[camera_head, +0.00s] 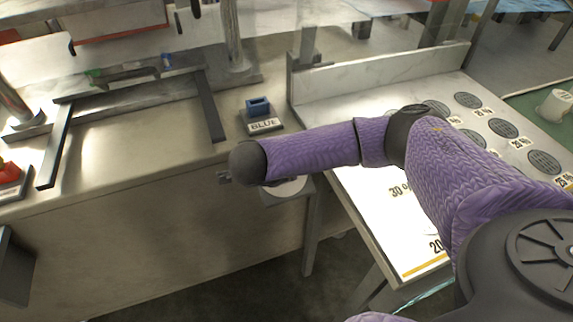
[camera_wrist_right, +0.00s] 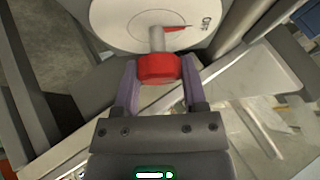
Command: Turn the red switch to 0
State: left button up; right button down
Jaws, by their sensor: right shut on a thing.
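The red switch (camera_wrist_right: 158,68) is a red knob on a pale stem, in front of a round white dial (camera_wrist_right: 125,22) in the right wrist view. A thin red pointer (camera_wrist_right: 178,27) lies across the dial toward the printed word OFF. My right gripper (camera_wrist_right: 157,75) is shut on the red knob, with one finger on each side of it. In the head view the dial (camera_head: 286,190) shows partly below my purple right forearm, which hides the knob. My left gripper is not in view.
A blue block on a base marked BLUE (camera_head: 258,107) sits on the metal counter (camera_head: 150,135) just behind my right wrist. A red button (camera_head: 8,172) is at the far left. A tray-like table (camera_head: 350,95) with dark round discs and percent labels stands to the right.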

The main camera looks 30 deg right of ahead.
jog(key=shift+c, duration=1.4)
grip_release()
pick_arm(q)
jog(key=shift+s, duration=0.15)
pick_arm(e)
jog(key=shift+o, duration=0.7)
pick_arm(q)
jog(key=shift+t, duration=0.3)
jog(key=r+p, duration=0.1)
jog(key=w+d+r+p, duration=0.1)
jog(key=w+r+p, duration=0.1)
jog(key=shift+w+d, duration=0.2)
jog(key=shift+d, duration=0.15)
pick_arm(e)
jog(key=v, duration=1)
jog(key=shift+w, duration=0.1)
